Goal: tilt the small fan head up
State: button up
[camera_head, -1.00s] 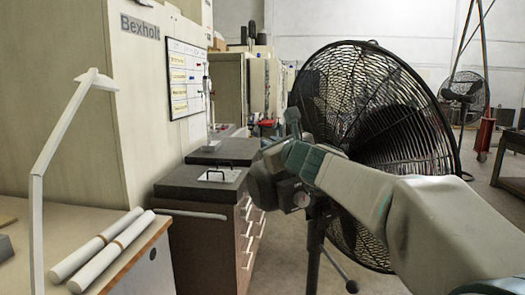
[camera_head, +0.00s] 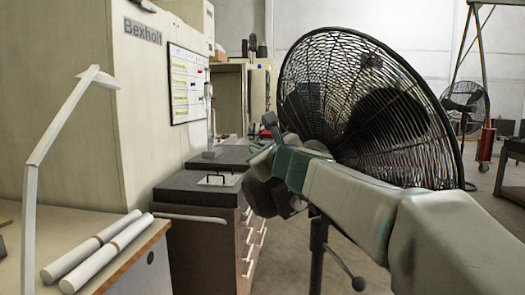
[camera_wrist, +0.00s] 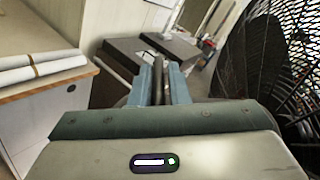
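The nearer fan has a round black wire-cage head (camera_head: 365,105) on a dark stand (camera_head: 318,250). The head leans back, its upper rim toward the top left. My arm crosses in front of its lower part and hides the lower rim and pivot. My gripper (camera_head: 270,122) is just left of the cage. In the wrist view its two blue fingers (camera_wrist: 162,80) are close together with dark strips between them, and nothing held is visible. The cage (camera_wrist: 285,75) is at the right there, beside the gripper; I cannot tell whether they touch.
A second black fan (camera_head: 462,102) stands far back at the right, near a red post (camera_head: 486,145). A dark drawer cabinet (camera_head: 205,235) is to the left. A desk with white rolls (camera_head: 95,250) and a pale lamp (camera_head: 60,140) is at the near left.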

jog(key=shift+o, duration=1.2)
jog(key=v, duration=1.3)
jog(key=shift+s+d, duration=0.2)
jog(key=shift+s, duration=0.1)
